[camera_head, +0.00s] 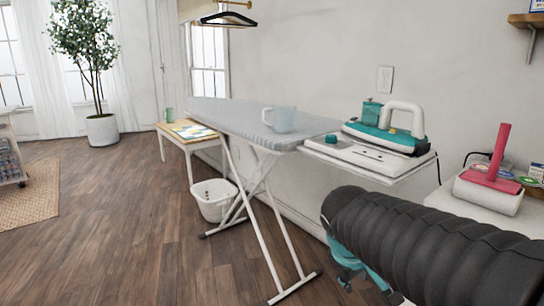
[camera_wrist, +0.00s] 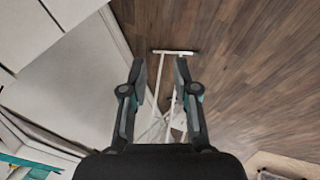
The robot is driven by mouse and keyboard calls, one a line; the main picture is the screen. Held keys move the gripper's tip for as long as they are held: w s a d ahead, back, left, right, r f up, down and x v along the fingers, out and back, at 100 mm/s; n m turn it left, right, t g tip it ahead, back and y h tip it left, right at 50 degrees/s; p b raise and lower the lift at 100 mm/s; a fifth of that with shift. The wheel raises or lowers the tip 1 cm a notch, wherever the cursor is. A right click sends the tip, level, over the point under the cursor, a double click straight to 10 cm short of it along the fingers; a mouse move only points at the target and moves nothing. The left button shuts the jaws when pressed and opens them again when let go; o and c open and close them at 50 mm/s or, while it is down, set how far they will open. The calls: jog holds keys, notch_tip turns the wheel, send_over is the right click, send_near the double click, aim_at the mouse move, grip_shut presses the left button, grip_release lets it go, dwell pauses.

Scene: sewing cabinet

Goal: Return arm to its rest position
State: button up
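My gripper (camera_wrist: 160,75) shows in the wrist view with its two dark fingers spread apart and nothing between them. It points down toward the wooden floor, with the white ironing board leg (camera_wrist: 175,52) below and beyond the fingertips. In the head view my black arm crosses the lower right, in front of the wall. My gripper itself is not clear in the head view.
An ironing board (camera_head: 220,116) carries a pale mug (camera_head: 281,119). A teal and white iron (camera_head: 385,130) rests at its right end. A lint roller (camera_head: 492,180) with a red handle sits on a white surface at the right. The wooden floor (camera_head: 110,220) at left is clear.

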jog(key=s+f+m+t+y, duration=0.1)
jog(key=s+m+y, duration=0.2)
jog(key=s, duration=1)
jog(key=shift+a+f+m, duration=0.25)
jog(key=shift+f+m, duration=0.15)
jog(key=shift+m, duration=0.9)
jog(key=shift+s, duration=0.1)
